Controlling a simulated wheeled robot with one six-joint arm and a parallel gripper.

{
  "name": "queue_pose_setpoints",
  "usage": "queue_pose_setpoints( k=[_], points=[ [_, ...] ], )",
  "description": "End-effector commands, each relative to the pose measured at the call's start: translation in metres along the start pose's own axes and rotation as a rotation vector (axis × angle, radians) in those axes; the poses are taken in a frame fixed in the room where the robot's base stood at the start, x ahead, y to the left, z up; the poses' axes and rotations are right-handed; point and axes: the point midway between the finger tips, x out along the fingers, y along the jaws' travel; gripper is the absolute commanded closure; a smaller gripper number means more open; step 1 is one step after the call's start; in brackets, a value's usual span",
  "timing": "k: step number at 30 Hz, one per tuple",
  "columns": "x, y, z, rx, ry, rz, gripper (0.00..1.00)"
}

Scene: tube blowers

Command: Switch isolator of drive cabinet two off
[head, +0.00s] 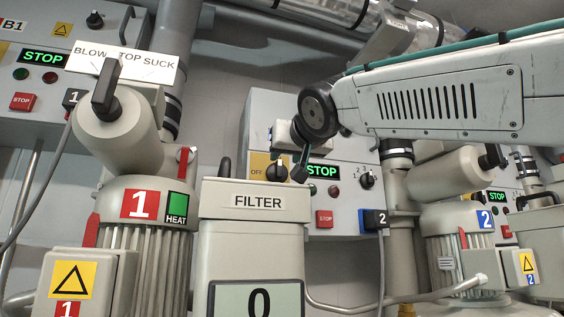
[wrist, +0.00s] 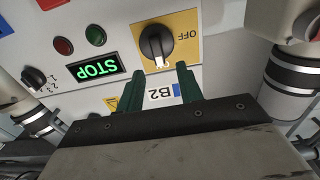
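Drive cabinet two (head: 345,215) stands behind the filter box and carries a B2 label (wrist: 160,95) in the wrist view. Its isolator is a round black knob (wrist: 156,44) on a yellow plate (wrist: 190,22), also partly visible in the head view (head: 278,173). The knob's white mark points toward my fingers in the wrist view, away from the OFF label at its side. My gripper (wrist: 160,70) has two green fingers spread apart and empty. The fingertips are just short of the knob, on the side of its white mark. In the head view my gripper is mostly hidden by my arm.
A green STOP display (wrist: 97,68), red and green lamps, and a small black selector (wrist: 34,77) sit beside the isolator. The filter box (head: 253,205) stands in front of the cabinet. Blower 1 (head: 145,210) is left; blower 2 (head: 455,225) is right. A pipe (wrist: 290,85) runs close beside the cabinet.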

Motion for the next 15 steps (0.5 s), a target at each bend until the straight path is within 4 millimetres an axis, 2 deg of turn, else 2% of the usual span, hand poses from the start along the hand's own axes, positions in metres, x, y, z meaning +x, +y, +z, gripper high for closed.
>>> queue_pose_setpoints(
  k=[1, 6, 10, 15],
  points=[
    [0.010, 0.000, 0.001, 0.000, -0.002, 0.001, 0.64],
    [0.033, 0.001, 0.001, 0.000, -0.002, 0.002, 0.64],
    [0.042, 0.001, 0.001, 0.000, -0.002, 0.002, 0.64],
    [0.043, 0.001, 0.000, 0.000, -0.001, 0.001, 0.64]
  ],
)
